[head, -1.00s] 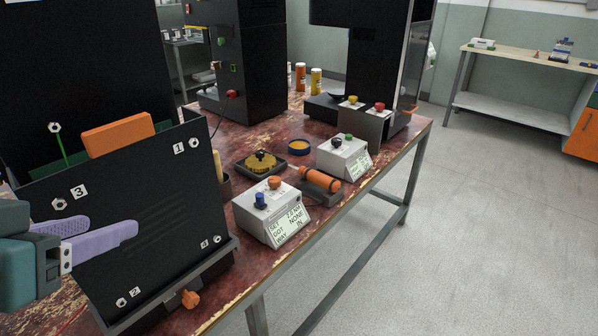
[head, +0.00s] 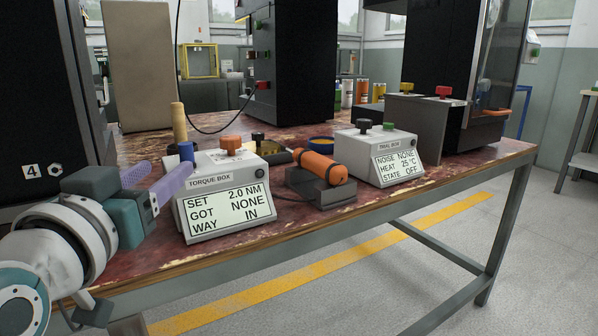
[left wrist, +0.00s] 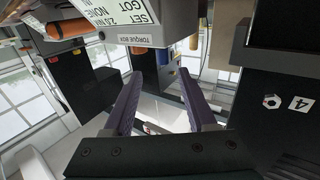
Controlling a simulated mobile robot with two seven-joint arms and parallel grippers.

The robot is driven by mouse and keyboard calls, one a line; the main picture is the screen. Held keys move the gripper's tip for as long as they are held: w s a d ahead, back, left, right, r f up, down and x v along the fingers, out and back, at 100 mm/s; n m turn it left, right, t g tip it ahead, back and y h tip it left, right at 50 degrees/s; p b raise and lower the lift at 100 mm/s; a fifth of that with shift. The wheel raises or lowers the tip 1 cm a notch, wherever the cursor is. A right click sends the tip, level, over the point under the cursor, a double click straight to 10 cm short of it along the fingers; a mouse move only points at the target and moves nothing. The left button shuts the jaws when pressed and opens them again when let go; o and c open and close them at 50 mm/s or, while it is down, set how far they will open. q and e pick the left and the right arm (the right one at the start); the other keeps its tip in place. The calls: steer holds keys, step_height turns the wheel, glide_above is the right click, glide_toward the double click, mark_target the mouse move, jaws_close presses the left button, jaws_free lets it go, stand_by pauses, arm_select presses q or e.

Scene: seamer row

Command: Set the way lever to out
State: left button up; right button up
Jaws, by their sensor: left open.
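The torque box (head: 225,190) is a light grey box at the near edge of the bench. Its screen (head: 228,212) reads SET 2.0 NM, GOT NONE, WAY IN. I cannot read which control is the way lever. My left gripper (head: 166,170) is open, with purple fingers just left of the box, close to the blue post. The left wrist view shows the box upside down at the top, with the blue post (left wrist: 162,56) beyond the fingertips (left wrist: 160,74). My right gripper is out of view.
An orange tool (head: 320,167) lies in a grey holder right of the box. The trial box (head: 382,155) stands further right. A black panel (head: 45,100) stands close on the left. A wooden-coloured handle (head: 179,122) rises behind the blue post.

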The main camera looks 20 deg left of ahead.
mark_target(183, 154)
arm_select(q)
steer(key=b+x, duration=0.2)
steer(key=x, duration=0.6)
steer(key=shift+w+a+f+b, duration=0.1)
steer(key=shift+a+b, duration=0.15)
steer(key=shift+b, duration=0.15)
steer(key=shift+w+a, duration=0.15)
steer(key=shift+w, duration=0.45)
steer(key=shift+c, duration=0.4)
jaws_close()
